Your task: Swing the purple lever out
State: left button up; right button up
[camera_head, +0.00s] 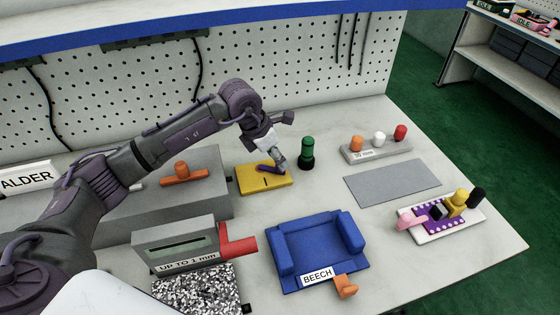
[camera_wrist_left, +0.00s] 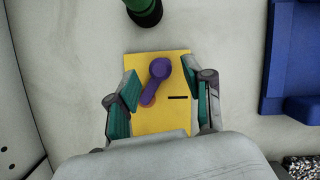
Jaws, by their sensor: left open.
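The purple lever (camera_wrist_left: 157,78) lies on a flat yellow plate (camera_wrist_left: 173,122) and has a round pivot end and a narrower arm. In the wrist view the lever is tilted, with its round end at the upper right, and a short black mark sits to its right on the plate. In the head view the lever (camera_head: 266,169) is partly covered by my left gripper (camera_head: 279,164). My left gripper (camera_wrist_left: 158,97) is open, with its fingers on either side of the lever and apart from it. My right gripper is not in view.
A blue holder (camera_head: 315,246) marked BEECH is in front. A grey box with a red handle (camera_head: 238,246) is front left. A grey mat (camera_head: 392,183) and a peg block (camera_head: 440,225) lie to the right.

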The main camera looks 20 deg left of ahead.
pick_arm(q)
jog(key=v, duration=0.9)
jog(key=shift+f, duration=0.1)
